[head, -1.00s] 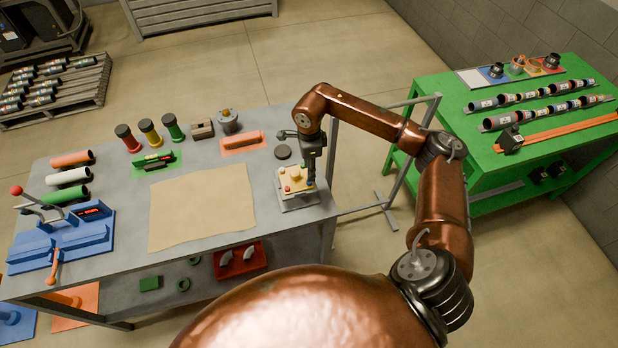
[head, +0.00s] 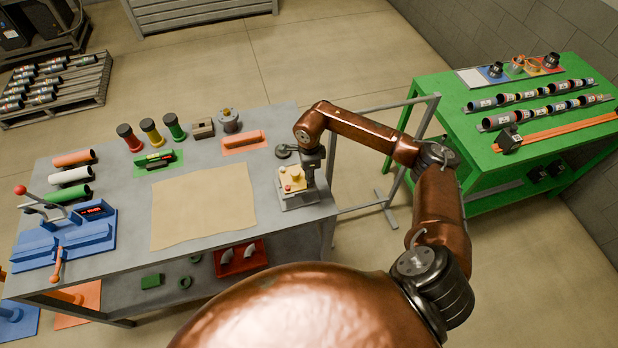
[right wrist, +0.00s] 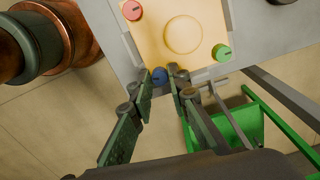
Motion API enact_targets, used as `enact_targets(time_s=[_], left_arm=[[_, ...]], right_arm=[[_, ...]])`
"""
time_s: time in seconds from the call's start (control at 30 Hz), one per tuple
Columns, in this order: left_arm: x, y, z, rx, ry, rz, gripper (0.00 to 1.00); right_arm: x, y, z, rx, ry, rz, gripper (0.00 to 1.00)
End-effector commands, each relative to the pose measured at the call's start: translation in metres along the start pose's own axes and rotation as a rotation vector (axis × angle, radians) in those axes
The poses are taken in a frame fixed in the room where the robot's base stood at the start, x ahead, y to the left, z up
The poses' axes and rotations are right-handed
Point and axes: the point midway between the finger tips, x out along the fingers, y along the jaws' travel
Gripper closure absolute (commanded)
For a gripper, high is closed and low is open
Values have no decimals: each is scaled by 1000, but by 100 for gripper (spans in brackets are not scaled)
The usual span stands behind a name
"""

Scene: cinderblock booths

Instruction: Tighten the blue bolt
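A yellow block (head: 293,180) with a raised round middle sits on a grey base at the right end of the grey table. In the right wrist view the yellow block (right wrist: 160,15) carries a red bolt (right wrist: 132,10), a green bolt (right wrist: 221,52) and the blue bolt (right wrist: 159,76) at its near corner. My right gripper (right wrist: 160,74) is at that corner, its two fingers apart with the blue bolt between the tips. Whether the tips touch the bolt I cannot tell. In the head view my right gripper (head: 309,182) hides the blue bolt. My left gripper is out of view.
The grey table (head: 120,210) also holds coloured cylinders, a tan mat (head: 203,205), and a blue fixture (head: 65,240) with levers. A dark round piece (head: 284,152) is just behind my right gripper. A green table (head: 480,160) stands at right, beyond a metal frame.

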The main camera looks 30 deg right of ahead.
Motion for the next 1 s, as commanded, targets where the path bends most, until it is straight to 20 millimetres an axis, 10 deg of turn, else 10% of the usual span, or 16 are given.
enact_targets(time_s=[1.0], left_arm=[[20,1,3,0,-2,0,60]], right_arm=[[1,-1,0,279,0,-5,100]])
